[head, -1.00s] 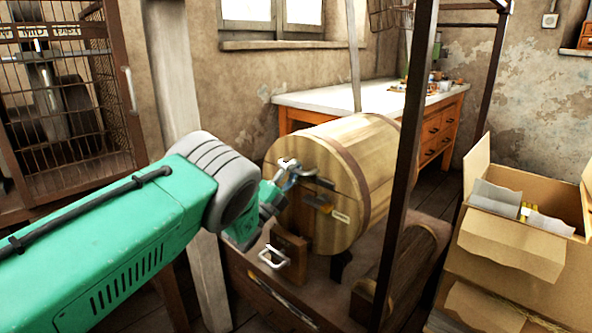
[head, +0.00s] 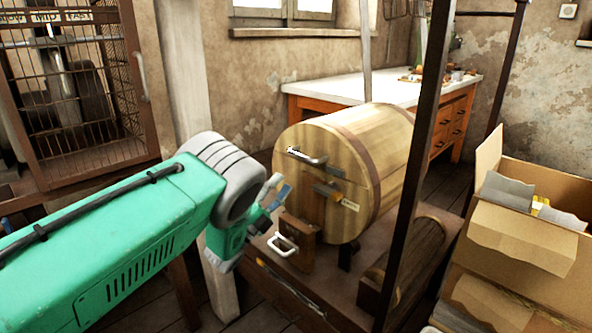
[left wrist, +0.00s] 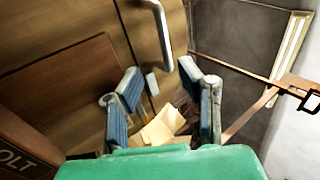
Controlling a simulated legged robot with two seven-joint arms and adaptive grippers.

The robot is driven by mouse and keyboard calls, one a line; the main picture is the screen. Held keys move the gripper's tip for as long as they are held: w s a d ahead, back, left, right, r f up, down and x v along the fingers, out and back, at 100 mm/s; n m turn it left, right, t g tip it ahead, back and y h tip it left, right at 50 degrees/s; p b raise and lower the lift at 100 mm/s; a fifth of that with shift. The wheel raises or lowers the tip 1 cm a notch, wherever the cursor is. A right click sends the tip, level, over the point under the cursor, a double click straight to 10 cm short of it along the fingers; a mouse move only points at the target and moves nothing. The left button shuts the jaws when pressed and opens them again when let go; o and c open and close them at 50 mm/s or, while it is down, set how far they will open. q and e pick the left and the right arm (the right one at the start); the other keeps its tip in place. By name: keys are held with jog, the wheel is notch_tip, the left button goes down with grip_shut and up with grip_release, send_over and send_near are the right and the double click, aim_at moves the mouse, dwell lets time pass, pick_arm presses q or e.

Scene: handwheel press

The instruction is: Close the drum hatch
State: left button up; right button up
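The wooden drum (head: 385,150) lies on a stand, its round front end facing me. A metal handle (head: 307,156) and a dark latch piece (head: 328,193) are on that end; I cannot tell whether the hatch is fully shut. A metal handle, with wooden boards behind it, also shows in the left wrist view (left wrist: 158,35). My left gripper (head: 274,190) is just left of the drum's front, apart from the handle. Its two blue-padded fingers (left wrist: 163,95) are spread with no object gripped between them. My right gripper is not in view.
A wooden block with a second handle (head: 284,245) stands below the drum front. A dark post (head: 415,165) rises in front of the drum. An open cardboard box (head: 520,235) is at right, a wire cage (head: 75,90) at left, and a workbench (head: 350,93) behind.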

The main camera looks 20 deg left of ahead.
pick_arm(q)
jog(key=v, duration=0.3)
jog(key=shift+a+f, duration=0.1)
jog(key=shift+a, duration=0.1)
dwell(0.3)
